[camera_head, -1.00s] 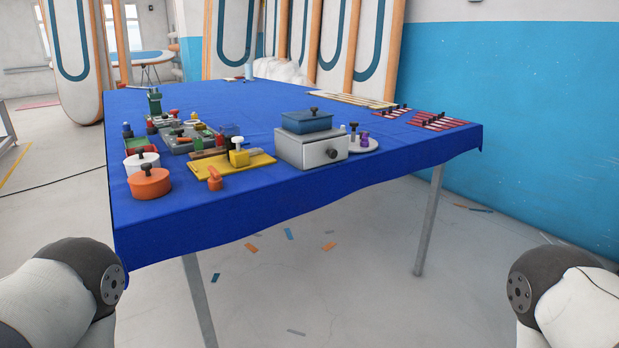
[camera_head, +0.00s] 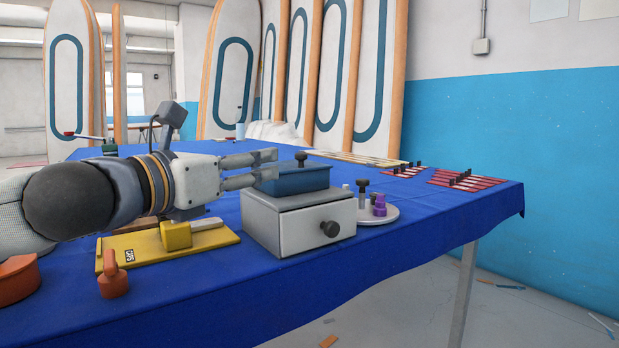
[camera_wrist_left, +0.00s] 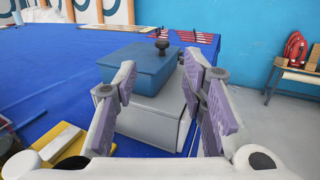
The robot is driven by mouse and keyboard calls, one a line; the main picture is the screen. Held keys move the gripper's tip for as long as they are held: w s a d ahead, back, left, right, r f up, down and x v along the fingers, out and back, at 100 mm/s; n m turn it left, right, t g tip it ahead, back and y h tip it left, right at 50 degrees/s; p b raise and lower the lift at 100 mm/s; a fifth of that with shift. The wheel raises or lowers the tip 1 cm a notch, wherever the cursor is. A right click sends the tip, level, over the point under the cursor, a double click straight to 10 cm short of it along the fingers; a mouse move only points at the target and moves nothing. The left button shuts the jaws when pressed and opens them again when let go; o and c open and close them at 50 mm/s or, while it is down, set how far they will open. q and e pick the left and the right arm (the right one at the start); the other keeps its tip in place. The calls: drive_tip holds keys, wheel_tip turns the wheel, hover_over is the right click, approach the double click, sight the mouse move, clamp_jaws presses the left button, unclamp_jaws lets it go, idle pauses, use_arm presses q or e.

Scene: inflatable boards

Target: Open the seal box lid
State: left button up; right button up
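A blue box (camera_head: 298,184) with a dark knob (camera_head: 301,157) on its lid sits on a grey drawer unit (camera_head: 282,224); I take it to be the seal box. Its lid is on. My left gripper (camera_head: 266,164) is open and empty, level with the box's upper left side, fingers pointing right. In the left wrist view the box (camera_wrist_left: 138,66) and its knob (camera_wrist_left: 161,45) show beyond and between the spread fingers. I cannot tell whether the fingers touch the box. My right gripper is out of view.
A yellow board (camera_head: 140,243) and an orange stamp-like piece (camera_head: 113,282) lie left of the drawer unit. A white round plate (camera_head: 384,216) with purple pieces stands right of it. Red racks (camera_head: 462,180) lie farther right.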

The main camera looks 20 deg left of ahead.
sight(298, 155)
use_arm(q)
drive_tip(key=x, duration=1)
drive_tip(key=shift+w+d+p, duration=0.3)
clamp_jaws()
